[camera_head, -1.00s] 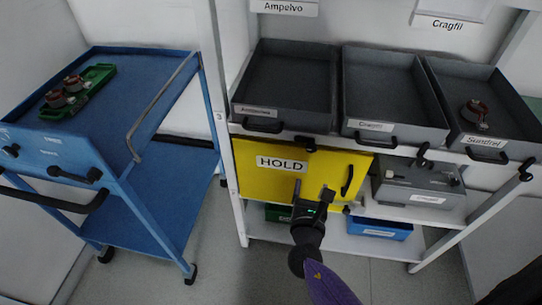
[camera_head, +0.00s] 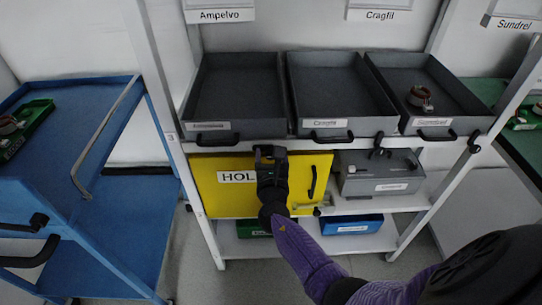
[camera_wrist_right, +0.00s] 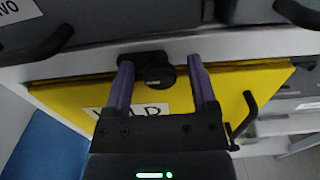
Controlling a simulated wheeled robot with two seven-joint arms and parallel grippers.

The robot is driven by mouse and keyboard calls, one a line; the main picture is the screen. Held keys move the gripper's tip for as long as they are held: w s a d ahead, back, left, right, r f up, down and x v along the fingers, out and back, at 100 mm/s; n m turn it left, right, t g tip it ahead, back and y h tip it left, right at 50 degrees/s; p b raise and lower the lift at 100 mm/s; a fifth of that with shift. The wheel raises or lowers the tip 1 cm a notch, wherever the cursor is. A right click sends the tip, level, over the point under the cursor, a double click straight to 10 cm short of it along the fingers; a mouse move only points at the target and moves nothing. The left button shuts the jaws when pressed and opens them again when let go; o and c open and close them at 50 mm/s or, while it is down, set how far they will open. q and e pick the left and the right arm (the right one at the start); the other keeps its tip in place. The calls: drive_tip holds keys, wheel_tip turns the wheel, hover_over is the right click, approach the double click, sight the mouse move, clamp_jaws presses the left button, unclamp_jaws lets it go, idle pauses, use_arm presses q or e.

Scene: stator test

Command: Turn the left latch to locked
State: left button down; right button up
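My right gripper (camera_head: 270,152) is at the front of the rack, at the top edge of the yellow HOLD panel (camera_head: 212,200). In the head view it covers the left latch. The right wrist view shows the latch as a round black knob (camera_wrist_right: 160,76) on a dark base at the white shelf edge. The two purple fingers (camera_wrist_right: 163,85) are spread, one on each side of the knob, with gaps visible on both sides. The latch's turned position cannot be read clearly. My left gripper is not in view.
Three grey trays stand above, including the Cragfil tray (camera_head: 327,123); the right one holds a copper-coloured part (camera_head: 420,97). Another black latch (camera_head: 379,152) sits on the shelf edge. A grey box (camera_head: 378,172) and blue bin (camera_head: 352,225) are below. A blue cart (camera_head: 125,215) stands left.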

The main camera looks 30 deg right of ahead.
clamp_jaws()
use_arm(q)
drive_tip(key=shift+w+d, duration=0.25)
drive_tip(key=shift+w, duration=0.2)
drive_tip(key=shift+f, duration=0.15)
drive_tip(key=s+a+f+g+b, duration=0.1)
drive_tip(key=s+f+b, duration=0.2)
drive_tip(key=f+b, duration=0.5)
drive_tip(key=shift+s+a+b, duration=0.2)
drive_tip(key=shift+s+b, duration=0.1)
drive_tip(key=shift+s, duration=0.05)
use_arm(e)
drive_tip(key=shift+s+d+f+m, duration=0.1)
drive_tip(key=shift+f+m, duration=0.05)
drive_tip(key=shift+m, duration=4.3)
drive_tip(key=shift+f+m, duration=0.1)
drive_tip(key=shift+m, duration=4.35)
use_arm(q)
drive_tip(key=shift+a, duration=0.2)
